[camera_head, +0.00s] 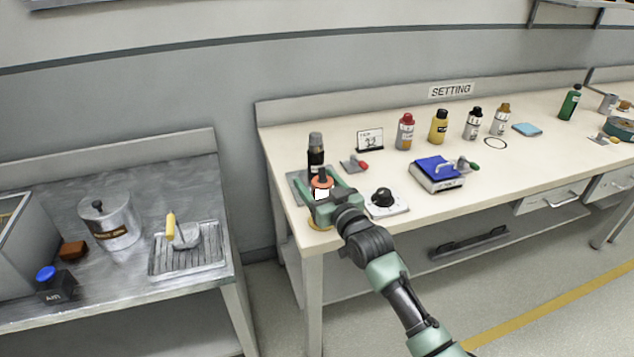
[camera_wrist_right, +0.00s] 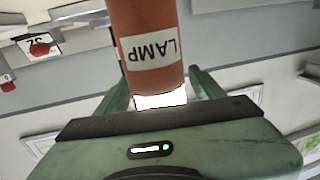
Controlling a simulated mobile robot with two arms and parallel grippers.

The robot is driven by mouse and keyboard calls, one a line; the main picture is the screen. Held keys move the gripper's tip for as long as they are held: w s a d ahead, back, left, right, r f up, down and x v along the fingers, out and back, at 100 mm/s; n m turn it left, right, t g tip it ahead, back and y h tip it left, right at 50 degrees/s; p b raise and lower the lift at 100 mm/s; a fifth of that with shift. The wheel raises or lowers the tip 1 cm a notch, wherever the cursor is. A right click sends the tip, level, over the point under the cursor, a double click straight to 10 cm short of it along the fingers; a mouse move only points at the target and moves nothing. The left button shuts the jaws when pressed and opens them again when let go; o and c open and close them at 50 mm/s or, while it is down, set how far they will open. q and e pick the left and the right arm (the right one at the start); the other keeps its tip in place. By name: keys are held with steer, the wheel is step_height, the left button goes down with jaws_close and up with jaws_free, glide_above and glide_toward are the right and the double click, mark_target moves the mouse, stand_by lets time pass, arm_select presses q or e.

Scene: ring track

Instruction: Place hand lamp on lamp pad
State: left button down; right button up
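The orange hand lamp (camera_head: 321,183) has a dark top and a bright white part, and stands roughly upright at the near left corner of the right table. It looms large in the right wrist view (camera_wrist_right: 145,25), with a white "LAMP" label and a bright end near the palm. My right gripper (camera_head: 322,178) has its green fingers on either side of the lamp; whether they press on it is unclear. A yellow disc (camera_head: 316,226), possibly the lamp pad, shows partly under the gripper at the table edge. The lamp's lower end is hidden. My left gripper is out of view.
A black bottle (camera_head: 316,155) stands close behind the lamp, by a grey mat (camera_head: 296,186). A white dial box (camera_head: 384,203) is just right of the gripper. A blue-topped device (camera_head: 437,173) and several bottles stand farther right. A gap separates the metal table (camera_head: 130,275) at left.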

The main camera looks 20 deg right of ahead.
steer(key=shift+r, duration=0.1)
steer(key=shift+s, duration=0.1)
steer(key=s+d, duration=0.2)
steer(key=s, duration=0.9)
steer(key=shift+s+d, duration=0.15)
steer(key=shift+s, duration=0.15)
steer(key=shift+r, duration=0.1)
steer(key=shift+c, duration=0.3)
